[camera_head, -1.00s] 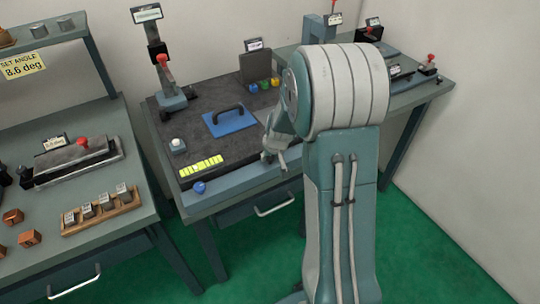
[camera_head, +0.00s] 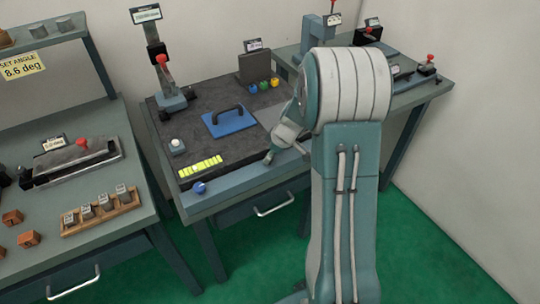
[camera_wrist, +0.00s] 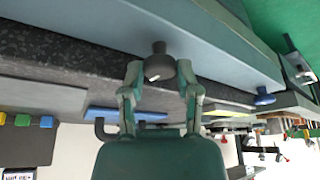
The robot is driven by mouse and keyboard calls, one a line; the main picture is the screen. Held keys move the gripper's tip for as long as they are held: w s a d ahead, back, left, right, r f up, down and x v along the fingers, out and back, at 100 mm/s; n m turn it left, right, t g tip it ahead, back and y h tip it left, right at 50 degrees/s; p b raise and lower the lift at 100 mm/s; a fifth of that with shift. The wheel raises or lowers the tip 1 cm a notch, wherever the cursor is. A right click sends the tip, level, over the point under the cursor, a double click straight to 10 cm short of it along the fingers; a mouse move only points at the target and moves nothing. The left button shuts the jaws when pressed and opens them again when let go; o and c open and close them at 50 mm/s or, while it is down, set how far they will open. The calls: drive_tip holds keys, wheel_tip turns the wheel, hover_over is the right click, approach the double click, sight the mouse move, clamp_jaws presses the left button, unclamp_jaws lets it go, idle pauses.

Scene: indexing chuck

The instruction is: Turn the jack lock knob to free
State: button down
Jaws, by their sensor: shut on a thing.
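A dark round knob (camera_wrist: 161,66) with a white mark on its face sits at the front rail of the granite-topped bench, in the upper middle of the wrist view. My gripper (camera_wrist: 160,78) has a finger on each side of it and is shut on it. In the head view my gripper (camera_head: 269,157) is at the bench's front edge, and the knob itself cannot be made out there. The white mark is slanted; no lettering is readable beside it.
A blue knob (camera_head: 199,187) is farther left on the same front edge. A blue plate with a black handle (camera_head: 229,121), a yellow strip (camera_head: 200,167) and a red-topped stand (camera_head: 165,80) are on the dark plate. Green floor lies in front.

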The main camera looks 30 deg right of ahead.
drive_tip(key=shift+n+y, duration=0.3)
drive_tip(key=shift+n, duration=0.5)
drive_tip(key=shift+g, duration=0.3)
drive_tip(key=c, duration=0.6)
unclamp_jaws()
drive_tip(key=shift+c, duration=0.2)
drive_tip(key=shift+d, duration=0.1)
drive_tip(key=v, duration=1.1)
drive_tip(key=shift+r, duration=0.35)
drive_tip(key=shift+d, duration=0.1)
